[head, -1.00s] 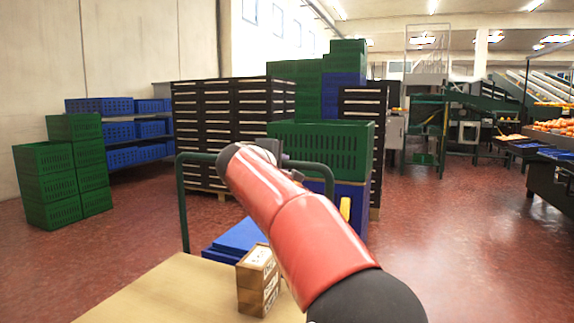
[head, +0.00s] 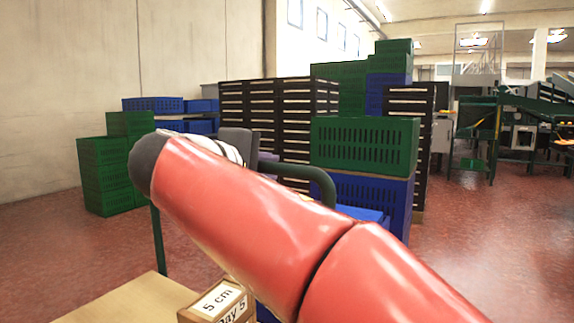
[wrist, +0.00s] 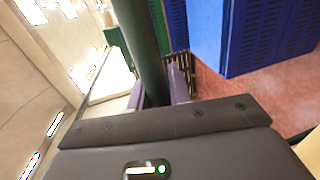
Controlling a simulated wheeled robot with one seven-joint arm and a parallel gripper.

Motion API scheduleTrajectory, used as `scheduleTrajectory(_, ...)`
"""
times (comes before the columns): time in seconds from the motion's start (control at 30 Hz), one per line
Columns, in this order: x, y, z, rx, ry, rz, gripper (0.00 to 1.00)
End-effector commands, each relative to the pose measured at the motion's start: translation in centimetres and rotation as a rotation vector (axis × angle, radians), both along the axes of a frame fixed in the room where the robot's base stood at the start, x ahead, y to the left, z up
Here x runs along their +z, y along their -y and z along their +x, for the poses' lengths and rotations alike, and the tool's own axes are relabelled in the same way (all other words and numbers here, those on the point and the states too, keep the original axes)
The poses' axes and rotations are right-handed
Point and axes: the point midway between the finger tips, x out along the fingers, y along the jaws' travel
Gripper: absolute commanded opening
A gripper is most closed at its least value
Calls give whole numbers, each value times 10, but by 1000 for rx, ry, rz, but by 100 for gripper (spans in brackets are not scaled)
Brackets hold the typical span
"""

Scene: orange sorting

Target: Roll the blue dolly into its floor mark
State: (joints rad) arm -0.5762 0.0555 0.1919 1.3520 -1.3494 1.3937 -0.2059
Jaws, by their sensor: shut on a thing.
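The blue dolly shows mainly by its dark green tubular handle (head: 295,172), with an upright post (head: 159,240) at the left. My red arm hides much of its deck. My gripper (head: 252,160) is at the handle's top bar, partly hidden behind my arm. In the wrist view my gripper (wrist: 158,95) is shut on the green handle tube (wrist: 140,45), which passes between its fingers. No floor mark is visible in either view.
A green crate (head: 365,145) on blue ones stands right of the handle, with dark pallet stacks (head: 265,105) behind. Green crates (head: 103,175) stand at left. A labelled box (head: 215,302) rests on a wooden surface (head: 135,300) in front. Red floor is open at right.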

Motion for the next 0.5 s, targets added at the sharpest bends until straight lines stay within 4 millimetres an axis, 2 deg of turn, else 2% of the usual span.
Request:
scheduleTrajectory(0.2, -2, -23, -34, 1, -5, 0, 0)
scheduleTrajectory(0.5, -2, -37, -54, -2, -4, -1, 0)
